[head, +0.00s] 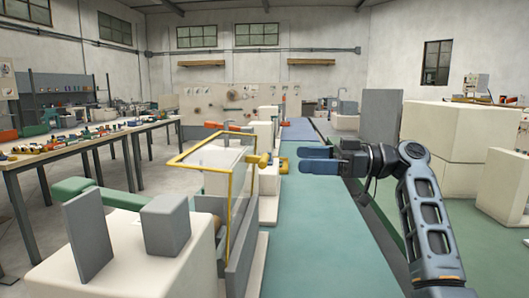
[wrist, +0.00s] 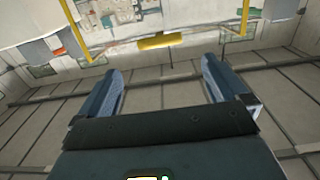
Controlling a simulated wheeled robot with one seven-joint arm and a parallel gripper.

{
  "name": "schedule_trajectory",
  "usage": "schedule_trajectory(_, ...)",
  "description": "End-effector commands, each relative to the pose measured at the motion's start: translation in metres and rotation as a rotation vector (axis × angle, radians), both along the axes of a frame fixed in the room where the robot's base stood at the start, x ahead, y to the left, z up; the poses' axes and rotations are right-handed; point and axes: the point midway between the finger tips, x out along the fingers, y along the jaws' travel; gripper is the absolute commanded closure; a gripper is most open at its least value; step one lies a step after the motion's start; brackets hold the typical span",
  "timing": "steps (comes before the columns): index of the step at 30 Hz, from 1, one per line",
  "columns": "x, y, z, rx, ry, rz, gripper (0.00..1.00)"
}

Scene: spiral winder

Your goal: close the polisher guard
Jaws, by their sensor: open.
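The polisher guard (head: 205,168) is a clear panel in a yellow frame, left of centre in the head view, over a cream machine. A yellow handle (head: 257,159) sticks out from its right side. My gripper (head: 301,159) is open and empty to the right of the handle, at about its height in the picture, with a visible gap. In the wrist view the yellow handle (wrist: 160,41) lies ahead of my open gripper (wrist: 160,68), beyond the fingertips and roughly centred between them. Yellow frame bars show on both sides there. I cannot tell how far the guard stands open.
A cream machine body (head: 130,262) with grey upright plates and a green arm fills the front left. A green floor strip (head: 325,240) runs clear below my arm. Large cream blocks (head: 450,130) stand at the right. Long workbenches (head: 75,145) with small items stand at the left.

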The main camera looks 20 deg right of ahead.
Motion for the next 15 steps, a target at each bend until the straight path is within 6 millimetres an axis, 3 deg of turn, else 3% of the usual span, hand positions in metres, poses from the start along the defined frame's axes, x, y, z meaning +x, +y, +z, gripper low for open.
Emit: schedule_trajectory(15, 0.033, 0.058, 0.001, 0.001, 0.0, 0.002, 0.0)
